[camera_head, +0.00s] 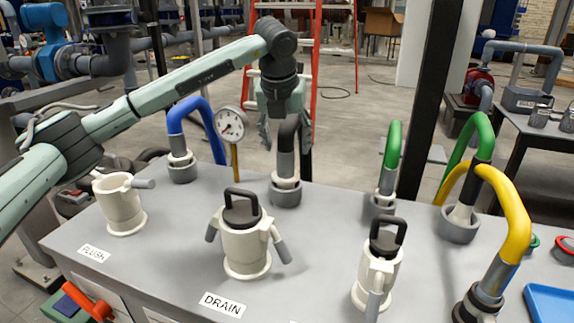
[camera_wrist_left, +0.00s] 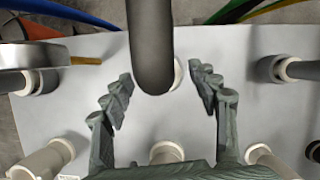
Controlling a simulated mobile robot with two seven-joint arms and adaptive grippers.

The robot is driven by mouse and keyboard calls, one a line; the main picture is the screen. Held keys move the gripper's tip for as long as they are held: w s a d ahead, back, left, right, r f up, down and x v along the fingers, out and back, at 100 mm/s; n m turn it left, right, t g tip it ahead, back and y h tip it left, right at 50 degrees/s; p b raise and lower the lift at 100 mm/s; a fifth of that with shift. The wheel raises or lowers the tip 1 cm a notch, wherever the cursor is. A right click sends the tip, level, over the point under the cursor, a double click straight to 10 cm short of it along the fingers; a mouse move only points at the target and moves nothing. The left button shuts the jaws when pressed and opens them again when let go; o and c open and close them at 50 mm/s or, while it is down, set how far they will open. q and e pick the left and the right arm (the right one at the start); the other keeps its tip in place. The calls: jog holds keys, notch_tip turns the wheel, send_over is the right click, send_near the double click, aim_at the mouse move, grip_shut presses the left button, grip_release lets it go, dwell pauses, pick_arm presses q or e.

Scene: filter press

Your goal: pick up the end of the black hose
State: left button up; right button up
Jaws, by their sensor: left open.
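The black hose (camera_head: 289,128) stands upright at the back of the grey bench, with a grey cuff in a white collar and grey socket (camera_head: 286,192). In the left wrist view the black hose (camera_wrist_left: 150,45) comes down from the top, its lower part between the fingers. My left gripper (camera_head: 286,138) points down from above, around the upper part of the hose. It is open, with one finger on each side and gaps visible in the left wrist view (camera_wrist_left: 163,85). The gripper partly hides the top of the hose. My right gripper is not in view.
A pressure gauge (camera_head: 231,124) on a thin stem stands close left of the gripper. A blue hose (camera_head: 190,110) is further left; green (camera_head: 392,148) and yellow (camera_head: 512,210) hoses are to the right. White capped ports (camera_head: 245,245) stand in front.

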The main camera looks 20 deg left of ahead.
pick_arm(q)
jog(key=x, duration=0.2)
jog(key=shift+s+a+f, duration=0.15)
jog(key=shift+f, duration=0.3)
jog(key=shift+w+f, duration=0.25)
jog(key=shift+f, duration=0.25)
jog(key=shift+r, duration=0.1)
grip_shut()
